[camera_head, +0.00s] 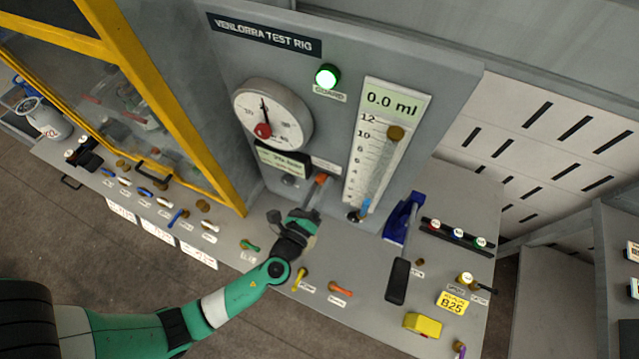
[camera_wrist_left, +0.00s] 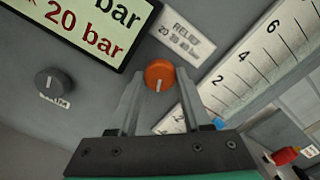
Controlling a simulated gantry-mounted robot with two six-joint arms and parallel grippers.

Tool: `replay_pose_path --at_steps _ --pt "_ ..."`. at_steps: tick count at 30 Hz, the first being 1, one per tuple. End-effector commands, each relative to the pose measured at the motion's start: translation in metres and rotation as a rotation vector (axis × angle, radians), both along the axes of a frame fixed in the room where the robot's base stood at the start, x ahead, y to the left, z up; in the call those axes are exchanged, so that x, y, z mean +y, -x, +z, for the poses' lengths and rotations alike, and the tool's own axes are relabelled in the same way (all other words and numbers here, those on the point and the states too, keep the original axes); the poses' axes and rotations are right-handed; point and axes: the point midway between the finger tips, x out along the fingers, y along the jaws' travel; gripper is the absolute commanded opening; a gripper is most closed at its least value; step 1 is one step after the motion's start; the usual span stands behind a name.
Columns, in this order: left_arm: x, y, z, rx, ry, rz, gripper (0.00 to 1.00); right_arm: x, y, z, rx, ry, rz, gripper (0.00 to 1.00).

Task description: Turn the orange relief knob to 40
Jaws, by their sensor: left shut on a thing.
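The orange relief knob (camera_head: 320,179) is on the grey rig panel, below the round gauge. In the left wrist view the knob (camera_wrist_left: 159,72) sits between the two fingertips of my left gripper (camera_wrist_left: 161,88), which is shut on it. A white mark on the knob points toward the bottom of that picture. A label (camera_wrist_left: 186,36) beside the knob reads "RELIEF" with a scale in bar; its numbers are small and blurred. In the head view my left gripper (camera_head: 316,190) reaches up to the knob from below. My right gripper is not in view.
A display (camera_wrist_left: 85,25) shows "20 bar" in red. The round gauge (camera_head: 272,115) and the scale column (camera_head: 380,145), reading 0.0 ml, are close by. A dark grey knob (camera_wrist_left: 48,82) is beside the display. A blue lever (camera_head: 402,218) and several small valves stand around the counter.

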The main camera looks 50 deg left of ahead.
Motion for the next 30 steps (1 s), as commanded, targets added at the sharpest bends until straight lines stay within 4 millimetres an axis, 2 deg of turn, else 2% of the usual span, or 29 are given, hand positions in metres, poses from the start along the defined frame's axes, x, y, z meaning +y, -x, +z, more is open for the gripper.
replay_pose_path --at_steps 6,15,30 --pt "0.000 0.000 0.001 0.081 -0.173 0.000 0.00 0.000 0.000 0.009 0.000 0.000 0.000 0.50" --pt "0.000 0.000 0.000 0.160 -0.345 0.000 0.00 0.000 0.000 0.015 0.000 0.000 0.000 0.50" --pt "0.000 0.000 -0.001 0.195 -0.422 0.000 0.00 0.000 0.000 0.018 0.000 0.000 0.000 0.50"
